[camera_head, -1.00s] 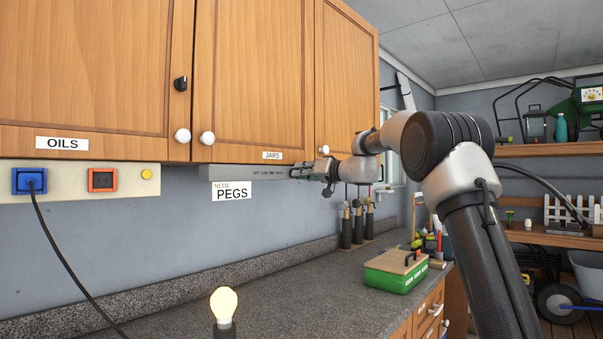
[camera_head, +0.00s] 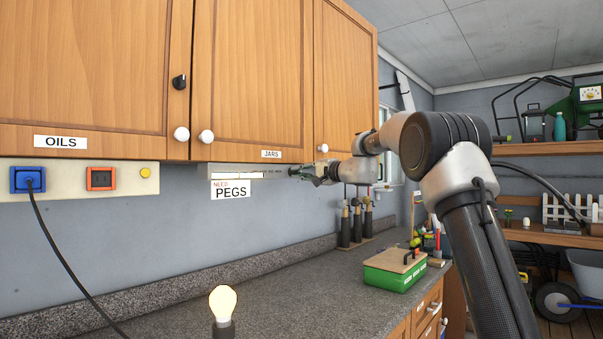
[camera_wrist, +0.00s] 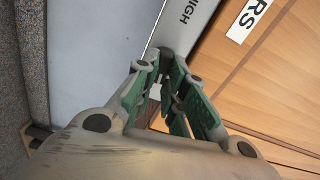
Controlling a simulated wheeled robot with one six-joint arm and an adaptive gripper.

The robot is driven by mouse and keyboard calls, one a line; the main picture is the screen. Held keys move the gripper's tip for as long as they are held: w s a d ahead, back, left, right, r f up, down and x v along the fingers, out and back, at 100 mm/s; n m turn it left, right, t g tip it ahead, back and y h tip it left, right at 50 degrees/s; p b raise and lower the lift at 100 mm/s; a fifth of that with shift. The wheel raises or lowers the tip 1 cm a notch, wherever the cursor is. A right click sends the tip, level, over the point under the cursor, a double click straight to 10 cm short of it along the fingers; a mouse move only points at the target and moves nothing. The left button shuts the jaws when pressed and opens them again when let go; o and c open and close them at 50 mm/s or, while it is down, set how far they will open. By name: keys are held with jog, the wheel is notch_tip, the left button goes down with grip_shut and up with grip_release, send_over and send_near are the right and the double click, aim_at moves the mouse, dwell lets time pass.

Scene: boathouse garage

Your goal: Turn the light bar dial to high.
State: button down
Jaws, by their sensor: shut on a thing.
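The light bar (camera_head: 222,169) is a grey strip fixed under the wooden cabinets, and a bright lit strip shows along its lower edge. In the wrist view the grey bar (camera_wrist: 178,30) carries the word HIGH near the top. My gripper (camera_head: 302,172) is at the bar's right end; it also shows in the wrist view (camera_wrist: 168,68) with green-padded fingers closed around a small dark dial (camera_wrist: 166,53). The fingers hide most of the dial, so its pointer cannot be read.
Cabinet doors (camera_head: 255,75) with white knobs are just above the bar. A NEED PEGS label (camera_head: 231,191) is below it. A lit bulb (camera_head: 223,302) and a green box (camera_head: 392,276) stand on the grey counter (camera_head: 300,285).

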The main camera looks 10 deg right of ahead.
jog(key=m, duration=0.8)
jog(key=f+m, duration=0.1)
jog(key=m, duration=0.3)
jog(key=shift+s+a+m, duration=0.1)
jog(key=shift+m, duration=0.2)
dwell(0.4)
jog(key=c, duration=1.5)
grip_release()
jog(key=shift+s, duration=0.1)
jog(key=v, duration=1.2)
